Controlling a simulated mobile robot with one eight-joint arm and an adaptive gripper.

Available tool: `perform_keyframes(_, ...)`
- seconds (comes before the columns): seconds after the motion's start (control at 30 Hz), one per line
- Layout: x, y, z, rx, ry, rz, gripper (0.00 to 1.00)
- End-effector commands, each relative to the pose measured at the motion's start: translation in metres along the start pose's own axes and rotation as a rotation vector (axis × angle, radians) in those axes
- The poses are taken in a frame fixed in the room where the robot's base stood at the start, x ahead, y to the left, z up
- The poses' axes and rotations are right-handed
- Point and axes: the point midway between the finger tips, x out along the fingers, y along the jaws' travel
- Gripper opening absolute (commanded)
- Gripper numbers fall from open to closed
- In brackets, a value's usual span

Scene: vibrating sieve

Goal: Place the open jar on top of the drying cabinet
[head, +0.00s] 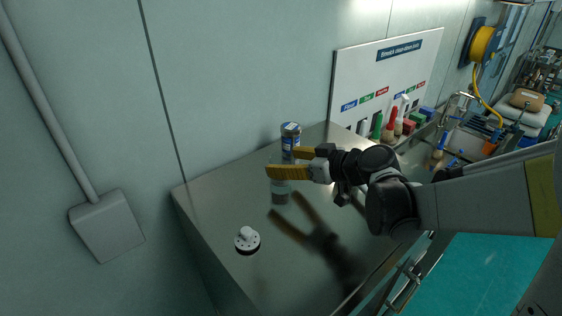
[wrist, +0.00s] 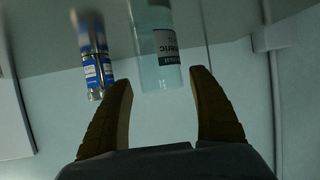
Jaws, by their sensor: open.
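A clear jar (head: 280,192) is on the bare metal top of the cabinet (head: 205,195) in the head view. Its upper part is hidden behind my near finger. My gripper (head: 283,163) is open, its two yellow fingers level with the upper jar. In the wrist view, which looks upside down, the jar (wrist: 160,60) with a dark-and-white label shows just beyond and between the open fingertips (wrist: 160,85), with a gap visible on each side. I cannot tell from these frames whether the jar's mouth is open.
A blue-labelled can (head: 290,136) stands behind the fingers, and left of the jar in the wrist view (wrist: 95,70). A white round knobbed piece (head: 247,240) lies nearer the front. A white signboard (head: 385,72), bottles and a sink lie to the right.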

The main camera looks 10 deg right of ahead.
Motion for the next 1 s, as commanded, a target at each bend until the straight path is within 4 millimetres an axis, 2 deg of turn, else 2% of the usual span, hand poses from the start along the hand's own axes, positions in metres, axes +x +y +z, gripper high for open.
perform_keyframes(0.3,-0.072,0.000,0.001,0.001,0.001,0.004,0.70)
perform_keyframes(0.53,-0.100,-0.001,0.001,0.003,-0.004,0.002,0.70)
perform_keyframes(0.63,-0.104,-0.012,0.008,0.037,-0.051,0.004,0.70)
perform_keyframes(0.77,-0.116,-0.042,0.035,0.154,-0.213,0.048,0.70)
perform_keyframes(0.9,-0.146,-0.071,0.075,0.302,-0.408,0.195,0.70)
perform_keyframes(1.0,-0.172,-0.080,0.099,0.377,-0.492,0.332,0.70)
